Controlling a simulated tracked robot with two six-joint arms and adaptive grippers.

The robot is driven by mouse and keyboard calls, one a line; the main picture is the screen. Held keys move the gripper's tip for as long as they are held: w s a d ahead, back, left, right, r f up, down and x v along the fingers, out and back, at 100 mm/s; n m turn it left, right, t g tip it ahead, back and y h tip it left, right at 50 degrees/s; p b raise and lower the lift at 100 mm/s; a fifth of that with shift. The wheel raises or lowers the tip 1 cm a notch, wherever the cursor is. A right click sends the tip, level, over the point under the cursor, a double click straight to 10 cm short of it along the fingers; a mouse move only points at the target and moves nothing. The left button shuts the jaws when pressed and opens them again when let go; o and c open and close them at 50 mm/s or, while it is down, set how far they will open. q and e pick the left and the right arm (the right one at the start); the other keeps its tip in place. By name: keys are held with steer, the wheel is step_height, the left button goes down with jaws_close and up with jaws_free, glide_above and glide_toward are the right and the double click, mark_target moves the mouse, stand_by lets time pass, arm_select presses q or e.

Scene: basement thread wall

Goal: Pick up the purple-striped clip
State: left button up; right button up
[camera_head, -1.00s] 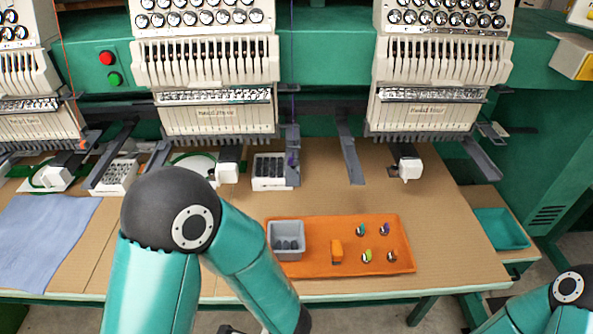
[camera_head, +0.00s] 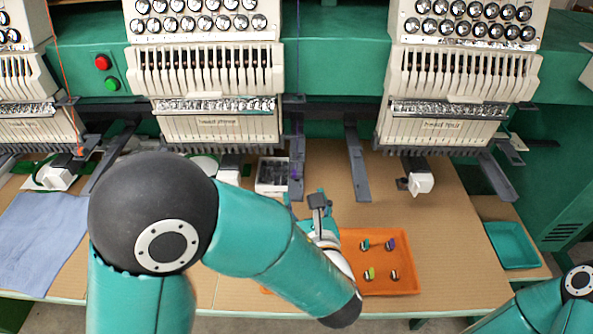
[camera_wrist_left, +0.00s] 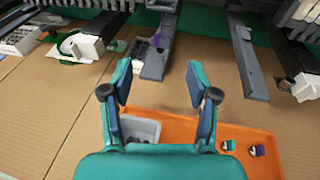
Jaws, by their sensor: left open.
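The purple-striped clip (camera_head: 390,243) lies at the back right of the clip group on the orange tray (camera_head: 405,262). It also shows in the left wrist view (camera_wrist_left: 257,151), right of my fingers. A teal-striped clip (camera_head: 365,245) lies just left of it, and a green-striped clip (camera_head: 370,273) and an orange-brown one (camera_head: 394,275) lie in front. My left gripper (camera_head: 306,198) is open and empty, behind and left of the clip, apart from it. Its two spread fingers show in the left wrist view (camera_wrist_left: 159,82). My right gripper is out of view.
A grey bin (camera_wrist_left: 140,129) stands at the tray's left end, hidden by my arm in the head view. Grey machine arms (camera_head: 357,160) and a white box of dark items (camera_head: 271,176) stand behind. A teal tray (camera_head: 512,245) lies right. Cardboard right of the orange tray is clear.

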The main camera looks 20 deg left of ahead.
mark_target(297, 171)
arm_select(q)
steer(key=x, duration=0.3)
steer(key=shift+a, duration=0.1)
steer(key=shift+w+a+p, duration=0.15)
steer(key=shift+w+p, duration=0.35)
steer(key=p+x, duration=0.1)
steer(key=x, duration=0.2)
steer(key=shift+w+p, duration=0.25)
steer(key=shift+p, duration=0.1)
steer(key=shift+w+a+f, duration=0.2)
steer(key=shift+w+a, duration=0.05)
steer(key=shift+w, duration=0.15)
steer(key=c, duration=0.8)
steer(key=shift+c, duration=0.5)
steer(key=shift+r, duration=0.15)
